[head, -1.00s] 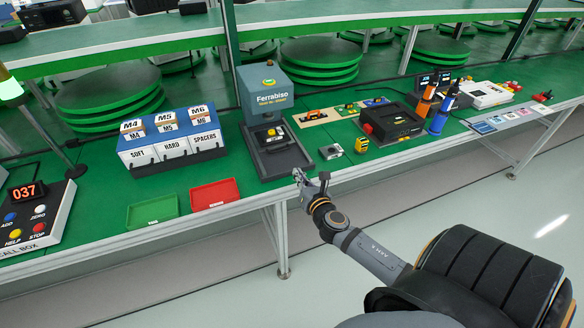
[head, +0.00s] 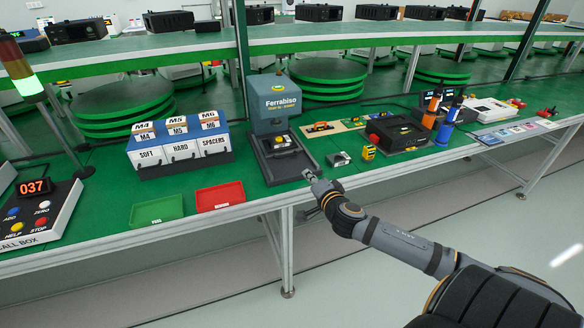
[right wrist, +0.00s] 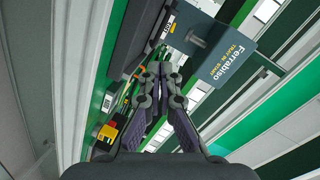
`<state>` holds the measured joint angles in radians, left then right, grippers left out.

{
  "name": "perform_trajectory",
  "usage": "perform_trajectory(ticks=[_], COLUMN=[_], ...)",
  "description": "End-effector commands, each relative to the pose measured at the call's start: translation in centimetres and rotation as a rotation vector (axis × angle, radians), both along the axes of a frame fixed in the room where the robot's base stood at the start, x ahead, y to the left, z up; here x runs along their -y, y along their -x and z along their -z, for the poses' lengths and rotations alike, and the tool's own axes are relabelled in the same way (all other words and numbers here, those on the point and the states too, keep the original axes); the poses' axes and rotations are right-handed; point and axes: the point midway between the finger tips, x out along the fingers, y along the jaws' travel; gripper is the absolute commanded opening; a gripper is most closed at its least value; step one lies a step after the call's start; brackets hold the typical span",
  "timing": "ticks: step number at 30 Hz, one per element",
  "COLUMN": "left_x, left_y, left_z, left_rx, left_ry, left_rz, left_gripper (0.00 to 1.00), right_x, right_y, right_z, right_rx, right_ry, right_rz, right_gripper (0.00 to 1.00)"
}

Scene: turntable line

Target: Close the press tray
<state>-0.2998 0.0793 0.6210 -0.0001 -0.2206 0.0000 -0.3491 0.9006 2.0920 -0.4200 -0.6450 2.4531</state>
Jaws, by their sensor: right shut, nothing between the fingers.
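The press (head: 273,98), a blue-grey unit marked Ferrabiso, stands on the green bench. Its dark tray (head: 290,168) sticks out at the front towards the bench edge. A small dark part with a yellow spot (head: 281,141) sits towards the tray's rear. My right gripper (head: 310,177) is shut and empty, close to the tray's front right corner; I cannot tell whether it touches. In the right wrist view the fingertips (right wrist: 163,72) are together beside the dark tray (right wrist: 130,42), with the press head (right wrist: 228,50) beyond. My left gripper is out of view.
Left of the press are a drawer unit (head: 178,150), a red tray (head: 220,196) and a green tray (head: 156,210). To the right are a small grey block (head: 339,159), a yellow item (head: 369,153) and a black box (head: 398,134). The space before the bench is free.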

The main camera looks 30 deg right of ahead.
Motion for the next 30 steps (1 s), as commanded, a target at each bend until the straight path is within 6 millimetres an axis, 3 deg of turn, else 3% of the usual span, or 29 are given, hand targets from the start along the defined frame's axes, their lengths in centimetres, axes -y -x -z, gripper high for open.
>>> perform_trajectory(ticks=[3, 6, 14, 22, 30], left_x=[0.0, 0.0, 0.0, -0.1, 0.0], left_y=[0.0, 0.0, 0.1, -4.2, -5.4], left_z=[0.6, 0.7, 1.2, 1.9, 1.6], left_rx=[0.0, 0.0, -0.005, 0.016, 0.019], left_ry=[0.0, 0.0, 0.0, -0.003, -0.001], left_rz=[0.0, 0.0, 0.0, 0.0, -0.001], left_gripper=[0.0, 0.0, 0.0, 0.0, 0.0], right_x=[0.0, 0.0, 0.2, 1.1, 2.3], right_y=[-0.1, -0.1, -0.6, -5.4, -10.7], right_z=[0.1, 0.1, 0.3, 1.4, 2.3], right_rx=[0.047, 0.069, 0.079, 0.084, 0.08], right_ry=[-0.257, -0.376, -0.42, -0.428, -0.422], right_rz=[0.052, 0.078, 0.09, 0.088, 0.087], right_gripper=[0.0, 0.0, 0.0, 0.0, 0.0])
